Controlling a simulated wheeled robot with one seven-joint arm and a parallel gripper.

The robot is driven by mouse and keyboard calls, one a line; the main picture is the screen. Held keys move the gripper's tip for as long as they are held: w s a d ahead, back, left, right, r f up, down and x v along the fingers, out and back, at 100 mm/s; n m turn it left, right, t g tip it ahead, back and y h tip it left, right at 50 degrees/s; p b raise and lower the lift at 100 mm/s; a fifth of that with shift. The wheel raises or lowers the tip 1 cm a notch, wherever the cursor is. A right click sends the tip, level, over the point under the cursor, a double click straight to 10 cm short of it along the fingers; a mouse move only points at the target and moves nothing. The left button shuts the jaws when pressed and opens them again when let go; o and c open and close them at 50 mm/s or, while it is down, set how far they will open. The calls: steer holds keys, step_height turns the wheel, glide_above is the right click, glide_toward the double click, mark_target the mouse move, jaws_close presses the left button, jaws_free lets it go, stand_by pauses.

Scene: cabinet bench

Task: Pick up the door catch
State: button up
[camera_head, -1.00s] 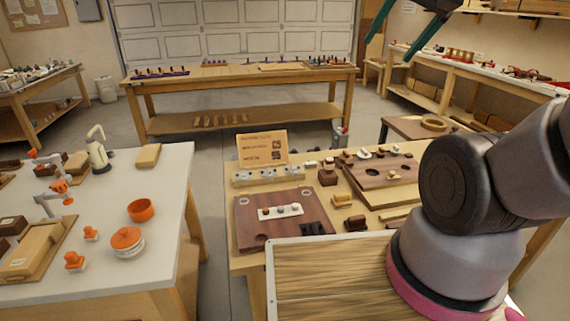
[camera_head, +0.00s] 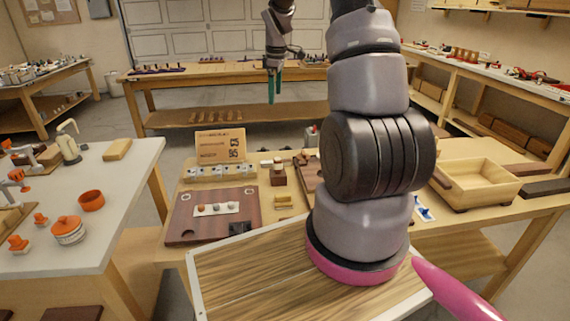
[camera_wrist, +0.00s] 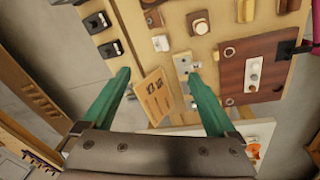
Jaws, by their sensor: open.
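My gripper (camera_head: 272,98) is open and empty, pointing down high above the floor beyond the near wooden bench. Its green fingers stand wide apart in the wrist view (camera_wrist: 158,72). The bench holds a row of small metal-and-white fittings (camera_head: 220,172) behind a dark brown board (camera_head: 187,229). A white strip with several small knobs (camera_head: 216,209) lies on that board. In the wrist view a metal fitting (camera_wrist: 182,63) shows close to the right fingertip. I cannot tell which small part is the door catch. My arm hides the middle of the bench.
A lettered sign (camera_head: 220,145) stands behind the fittings. A wooden tray (camera_head: 480,181) sits at the right. A white table (camera_head: 110,215) with an orange-lidded pot (camera_head: 68,230) is at the left. A long bench (camera_head: 225,76) stands farther back.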

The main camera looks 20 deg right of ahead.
steer(key=w+d+f+n+g, duration=0.1)
steer(key=w+d+f+n, duration=0.1)
steer(key=f, duration=0.6)
steer(key=w+d+f+n+g, duration=0.1)
steer(key=w+d+f+n, duration=0.15)
steer(key=f, duration=0.55)
glide_above(284, 159)
step_height(284, 159, down, 7)
steer(key=shift+w+d+f, duration=0.1)
step_height(284, 159, down, 6)
steer(key=shift+w+d, duration=0.1)
steer(key=c, duration=1.1)
